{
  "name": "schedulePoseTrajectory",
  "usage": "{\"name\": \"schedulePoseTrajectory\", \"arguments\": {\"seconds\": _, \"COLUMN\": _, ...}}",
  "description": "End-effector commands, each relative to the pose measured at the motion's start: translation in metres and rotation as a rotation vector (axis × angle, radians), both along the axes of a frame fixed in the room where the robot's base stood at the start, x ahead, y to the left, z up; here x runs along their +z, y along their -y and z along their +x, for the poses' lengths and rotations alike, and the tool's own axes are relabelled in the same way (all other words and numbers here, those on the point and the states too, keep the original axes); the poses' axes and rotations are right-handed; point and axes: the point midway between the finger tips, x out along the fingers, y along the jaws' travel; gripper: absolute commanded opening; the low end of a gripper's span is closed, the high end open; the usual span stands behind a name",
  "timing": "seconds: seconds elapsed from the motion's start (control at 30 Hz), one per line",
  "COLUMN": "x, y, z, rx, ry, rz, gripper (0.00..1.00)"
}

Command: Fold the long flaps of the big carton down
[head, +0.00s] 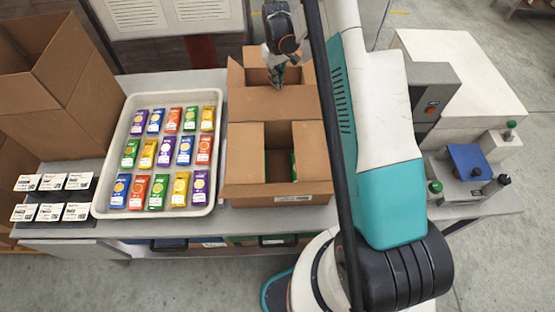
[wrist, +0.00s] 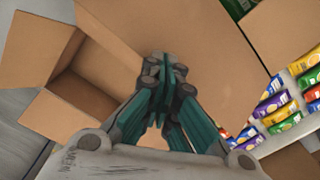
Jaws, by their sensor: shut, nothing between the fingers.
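A big brown carton (head: 312,200) stands on the table in the head view. Its two side flaps, left (head: 244,152) and right (head: 308,150), lie inward over its mouth, with a gap between them and some green inside. A long flap spreads outward at the near side (head: 262,190). A wide brown panel (head: 255,102) lies at the far side. My gripper (head: 277,84) is shut and empty over the far part of this panel. The wrist view shows the gripper (wrist: 168,65) above the panel (wrist: 200,35); contact cannot be told. Green also shows at that view's top edge.
Beyond the panel is another open carton mouth (head: 256,76), also in the wrist view (wrist: 95,85). A tray (head: 126,112) of colourful packets stands left. Small black-and-white boxes (head: 50,212) and a tall open carton (head: 75,125) are farther left. Weighing equipment (head: 465,75) stands right.

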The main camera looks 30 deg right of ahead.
Motion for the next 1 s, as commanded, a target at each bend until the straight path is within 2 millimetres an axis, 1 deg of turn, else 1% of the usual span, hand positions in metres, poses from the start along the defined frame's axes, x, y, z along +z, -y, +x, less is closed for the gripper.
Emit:
{"name": "schedulePoseTrajectory", "arguments": {"seconds": 0.17, "x": 0.000, "y": 0.000, "z": 0.000, "rx": 0.000, "ry": 0.000, "rz": 0.000, "gripper": 0.00}}
{"name": "schedulePoseTrajectory", "arguments": {"seconds": 0.27, "x": 0.001, "y": -0.002, "z": -0.004, "rx": 0.000, "ry": 0.000, "rz": 0.000, "gripper": 0.00}}
{"name": "schedulePoseTrajectory", "arguments": {"seconds": 0.8, "x": 0.015, "y": -0.022, "z": -0.051, "rx": 0.000, "ry": 0.000, "rz": 0.000, "gripper": 0.00}}
{"name": "schedulePoseTrajectory", "arguments": {"seconds": 1.0, "x": 0.017, "y": -0.025, "z": -0.058, "rx": 0.000, "ry": 0.000, "rz": 0.000, "gripper": 0.00}}
